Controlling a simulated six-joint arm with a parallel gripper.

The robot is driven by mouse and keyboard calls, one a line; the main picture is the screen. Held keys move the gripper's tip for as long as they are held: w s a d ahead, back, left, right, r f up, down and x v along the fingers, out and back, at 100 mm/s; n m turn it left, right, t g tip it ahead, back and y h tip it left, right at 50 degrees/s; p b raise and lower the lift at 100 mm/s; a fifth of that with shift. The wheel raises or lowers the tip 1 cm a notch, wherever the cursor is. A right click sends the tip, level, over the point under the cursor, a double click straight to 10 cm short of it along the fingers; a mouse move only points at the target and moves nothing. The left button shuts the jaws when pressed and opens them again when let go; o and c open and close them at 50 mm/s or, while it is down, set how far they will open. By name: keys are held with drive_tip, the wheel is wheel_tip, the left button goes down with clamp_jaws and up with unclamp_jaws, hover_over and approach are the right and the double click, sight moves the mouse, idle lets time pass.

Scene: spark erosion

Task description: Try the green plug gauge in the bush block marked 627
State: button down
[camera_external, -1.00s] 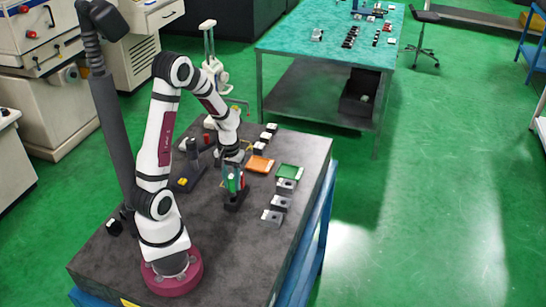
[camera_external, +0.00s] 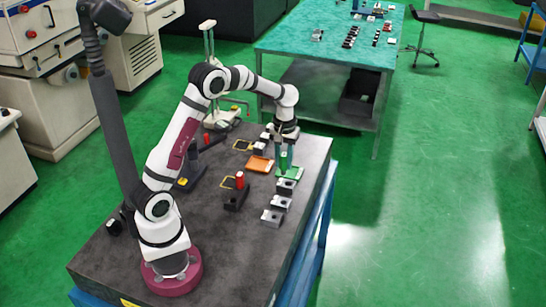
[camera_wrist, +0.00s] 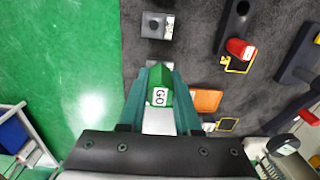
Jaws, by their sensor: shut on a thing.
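My gripper (camera_external: 284,165) is shut on the green plug gauge (camera_wrist: 161,78), whose white label reads GO in the wrist view. The gripper points down over the green tray (camera_external: 296,172), just behind the near row of bush blocks. In that row stand a far block (camera_external: 287,188), a middle block (camera_external: 280,204) and a near block (camera_external: 271,218), each grey with a dark hole. The wrist view shows one of the blocks (camera_wrist: 157,26) with its bore and a small label. Another block is mostly hidden behind the gauge. I cannot read 627 on any block. The gauge's lower end is hidden.
A dark holder (camera_external: 234,200) with a red-topped gauge (camera_external: 240,180) stands left of the blocks. An orange tray (camera_external: 259,164) lies left of the green one. More small blocks (camera_external: 266,136) stand at the back. The plate's right edge (camera_external: 318,188) is close.

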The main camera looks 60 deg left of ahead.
drive_tip(key=shift+w+a+f, duration=0.45)
drive_tip(key=shift+w+f, duration=0.1)
drive_tip(key=shift+f, duration=0.6)
drive_tip(key=shift+w+a+f, duration=0.45)
drive_tip(key=shift+w+f, duration=0.1)
drive_tip(key=shift+f, duration=0.65)
drive_tip(key=shift+w+a+f, duration=0.45)
drive_tip(key=shift+w+f, duration=0.1)
drive_tip(key=shift+f, duration=0.6)
drive_tip(key=shift+f, duration=1.1)
drive_tip(key=shift+r, duration=2.5)
